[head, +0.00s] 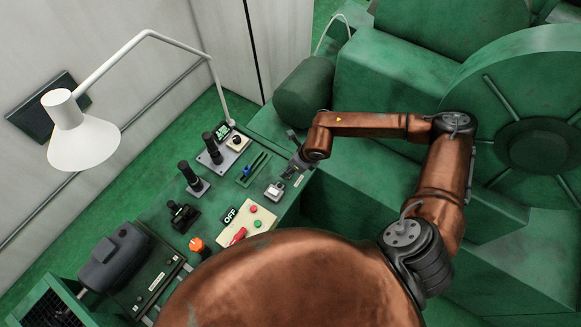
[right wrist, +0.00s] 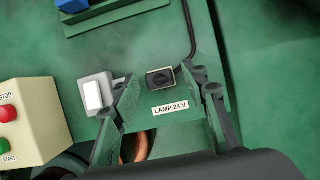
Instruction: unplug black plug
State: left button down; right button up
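The black plug (right wrist: 161,79) sits in a small pale-framed socket on the green panel, above a "LAMP 24 V" label (right wrist: 170,108) in the right wrist view. My right gripper (right wrist: 165,82) is open, its two dark fingers apart on either side of the plug. I see no clear contact with the plug. In the head view my right gripper (head: 291,168) is at the panel's right edge and hides the plug. My left gripper is not in view.
A white rocker switch (right wrist: 95,94) is close beside the left finger. A beige start/stop box (right wrist: 28,122) stands further left. Black lever handles (head: 190,175) and a white desk lamp (head: 85,140) stand on the green console. Large green machinery (head: 390,80) fills the right side.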

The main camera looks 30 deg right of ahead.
grip_shut()
dwell(0.6)
jog(key=shift+r+p, duration=0.35)
jog(key=shift+r, duration=0.4)
dwell(0.9)
jog(key=shift+r+p, duration=0.6)
jog(key=shift+r, duration=0.8)
